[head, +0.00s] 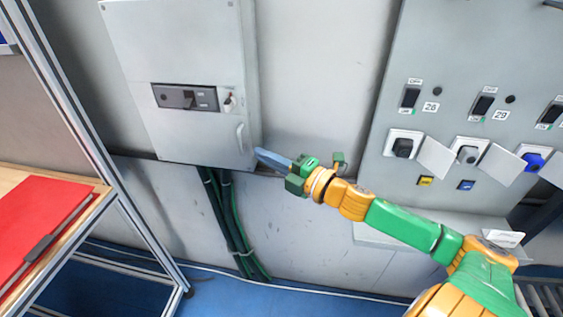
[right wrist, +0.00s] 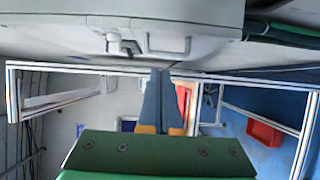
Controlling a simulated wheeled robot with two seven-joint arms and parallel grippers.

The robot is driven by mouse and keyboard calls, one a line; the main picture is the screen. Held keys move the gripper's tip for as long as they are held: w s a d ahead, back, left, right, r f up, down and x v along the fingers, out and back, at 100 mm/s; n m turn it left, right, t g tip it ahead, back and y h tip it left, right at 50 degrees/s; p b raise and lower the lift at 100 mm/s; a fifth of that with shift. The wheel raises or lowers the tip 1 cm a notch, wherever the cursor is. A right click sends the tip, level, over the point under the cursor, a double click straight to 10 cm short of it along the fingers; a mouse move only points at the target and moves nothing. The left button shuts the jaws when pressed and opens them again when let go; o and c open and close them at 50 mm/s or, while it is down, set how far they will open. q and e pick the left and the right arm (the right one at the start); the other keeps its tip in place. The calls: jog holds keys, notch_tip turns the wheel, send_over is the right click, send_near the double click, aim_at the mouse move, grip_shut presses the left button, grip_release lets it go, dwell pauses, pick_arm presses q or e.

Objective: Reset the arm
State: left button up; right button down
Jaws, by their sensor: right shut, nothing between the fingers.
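My right arm (head: 410,222) reaches in from the lower right in the head view, coloured green and orange. Its gripper (head: 260,152) points left, with grey-blue fingers by the lower right corner of a grey electrical cabinet (head: 180,55). I cannot tell whether the fingertips touch the cabinet. In the right wrist view the two fingers (right wrist: 159,74) lie together, shut with nothing between them. The cabinet's handle (right wrist: 167,44) and a small knob (right wrist: 115,44) show just above the fingertips there. My left gripper is in neither view.
A panel (head: 470,60) with switches, sockets and open flaps stands at the right. Dark cables (head: 226,215) run down below the cabinet. A metal-framed table with a red folder (head: 40,215) is at the left. A red bin (right wrist: 264,132) shows in the wrist view.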

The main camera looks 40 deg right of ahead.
jog(key=s+d+f+m+g+h, duration=0.1)
jog(key=s+d+f+m+h, duration=0.2)
jog(key=d+f+m, duration=0.35)
jog(key=s+d+f+m+g+h, duration=0.2)
jog(key=d+f+m+h, duration=0.15)
jog(key=d+f, duration=0.5)
jog(key=s+f+m+g+h, duration=0.15)
jog(key=s+f, duration=0.25)
jog(key=f, duration=0.5)
jog(key=s+f+m+g+h, duration=0.1)
jog(key=s+f+m+g, duration=0.25)
jog(key=f, duration=0.45)
jog(key=s+a+f+m+g+y, duration=0.1)
jog(key=s+a+f+g, duration=0.1)
jog(key=s+a+f, duration=0.3)
jog(key=s+a+f+m+g, duration=0.1)
jog(key=s+a+f, duration=0.2)
jog(key=s+f, duration=0.45)
jog(key=s+a+f+m+g+y, duration=0.2)
jog(key=s+a+f+g, duration=0.3)
jog(key=s+a, duration=0.8)
notch_tip(320, 180, down, 2)
jog(key=shift+s+a+f, duration=0.15)
jog(key=shift+s+a, duration=0.05)
jog(key=shift+a, duration=0.05)
